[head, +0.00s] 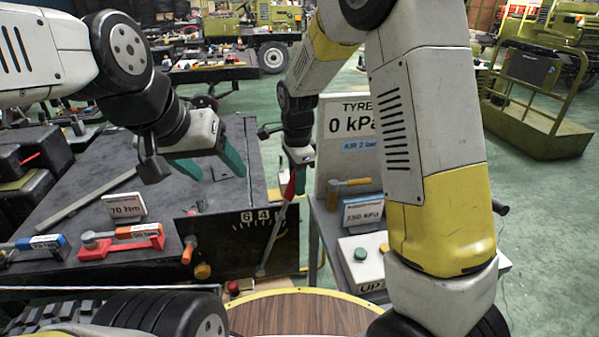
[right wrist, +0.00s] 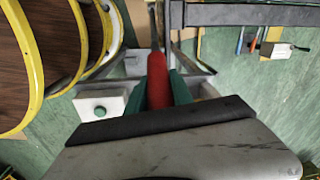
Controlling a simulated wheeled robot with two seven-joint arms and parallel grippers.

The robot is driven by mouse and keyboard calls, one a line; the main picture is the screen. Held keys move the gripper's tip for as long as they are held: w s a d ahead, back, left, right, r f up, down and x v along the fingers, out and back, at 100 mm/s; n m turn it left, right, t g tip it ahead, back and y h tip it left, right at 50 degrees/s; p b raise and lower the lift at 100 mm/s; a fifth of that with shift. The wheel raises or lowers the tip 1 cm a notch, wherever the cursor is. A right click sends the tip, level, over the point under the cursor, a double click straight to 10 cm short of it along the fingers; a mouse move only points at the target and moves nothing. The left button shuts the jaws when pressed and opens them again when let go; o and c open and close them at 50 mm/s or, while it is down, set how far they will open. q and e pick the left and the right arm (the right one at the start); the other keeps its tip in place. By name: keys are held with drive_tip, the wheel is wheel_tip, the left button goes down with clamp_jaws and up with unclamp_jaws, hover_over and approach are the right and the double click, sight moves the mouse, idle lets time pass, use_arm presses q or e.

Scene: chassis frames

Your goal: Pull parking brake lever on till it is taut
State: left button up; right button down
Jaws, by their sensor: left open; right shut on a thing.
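The parking brake lever (head: 264,262) rises from the dark panel, tilted so its top leans to the right. Its red grip (head: 289,188) sits at the upper end. My right gripper (head: 299,176) is shut on this red grip. In the right wrist view the red grip (right wrist: 158,85) lies between the teal fingers. A scale plate with white numbers and tick marks (head: 257,217) is behind the lever; one number may be hidden. My left gripper (head: 213,168) is open and empty, above the dark bench, left of the lever.
The dark bench (head: 150,185) carries a red tool (head: 120,243) and a white label card (head: 124,206). A grey stand with a "0 kPa" sign (head: 348,118) is right of the lever. A white box with a green button (head: 362,256) is close by. A wooden round platform (head: 300,314) is in front.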

drive_tip(key=s+a+r+h, duration=0.1)
drive_tip(key=a+h, duration=0.1)
drive_tip(key=a, duration=0.5)
drive_tip(key=s+a+r+t+h, duration=0.1)
drive_tip(key=a+h, duration=0.1)
drive_tip(key=a, duration=0.5)
drive_tip(key=shift+s+a, duration=0.25)
drive_tip(key=shift+s, duration=0.15)
drive_tip(key=shift+r, duration=0.1)
drive_tip(key=c, duration=1.1)
unclamp_jaws()
drive_tip(key=v, duration=0.7)
drive_tip(key=shift+a+r, duration=0.25)
drive_tip(key=shift+r, duration=0.1)
